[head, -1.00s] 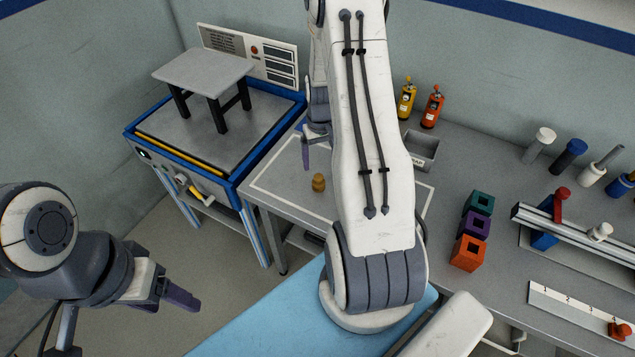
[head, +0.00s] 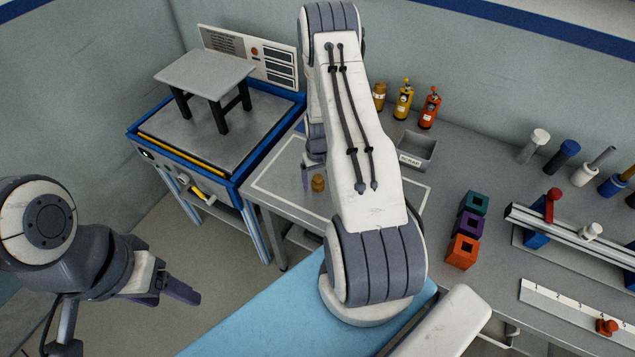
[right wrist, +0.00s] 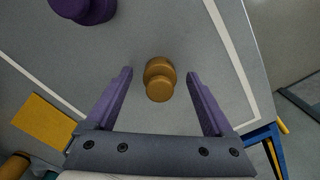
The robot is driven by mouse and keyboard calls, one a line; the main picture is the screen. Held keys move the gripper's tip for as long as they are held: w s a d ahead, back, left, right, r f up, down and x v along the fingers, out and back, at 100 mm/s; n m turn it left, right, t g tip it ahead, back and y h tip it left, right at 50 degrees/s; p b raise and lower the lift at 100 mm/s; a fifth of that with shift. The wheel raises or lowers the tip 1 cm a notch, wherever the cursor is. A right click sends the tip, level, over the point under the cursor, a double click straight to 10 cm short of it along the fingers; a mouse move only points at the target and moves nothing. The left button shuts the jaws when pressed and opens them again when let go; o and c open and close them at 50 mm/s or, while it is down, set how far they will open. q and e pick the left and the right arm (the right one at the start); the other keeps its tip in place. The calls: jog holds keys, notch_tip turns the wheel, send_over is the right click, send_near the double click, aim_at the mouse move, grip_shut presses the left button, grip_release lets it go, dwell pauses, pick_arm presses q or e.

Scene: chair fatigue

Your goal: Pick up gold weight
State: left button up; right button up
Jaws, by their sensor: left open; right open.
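The gold weight (head: 318,183) stands on the grey bench inside a white outline, just left of my right arm. In the right wrist view the gold weight (right wrist: 159,80) is a small knobbed cylinder between the two purple fingers of my right gripper (right wrist: 160,74). The fingers are open, with a gap on both sides of it. In the head view my right gripper (head: 306,178) is mostly hidden behind its own arm, with a finger showing beside the weight. My left gripper (head: 180,291) is open and empty at the lower left, over the floor.
A purple weight (right wrist: 85,8) and a yellow patch (right wrist: 42,122) lie nearby on the bench. A scrap bin (head: 417,152), colored bottles (head: 403,102) and cubes (head: 463,250) stand to the right. A blue-framed test stand (head: 165,150) holding a stool (head: 205,75) is left.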

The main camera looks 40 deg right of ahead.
grip_shut()
jog(key=shift+r, duration=0.1)
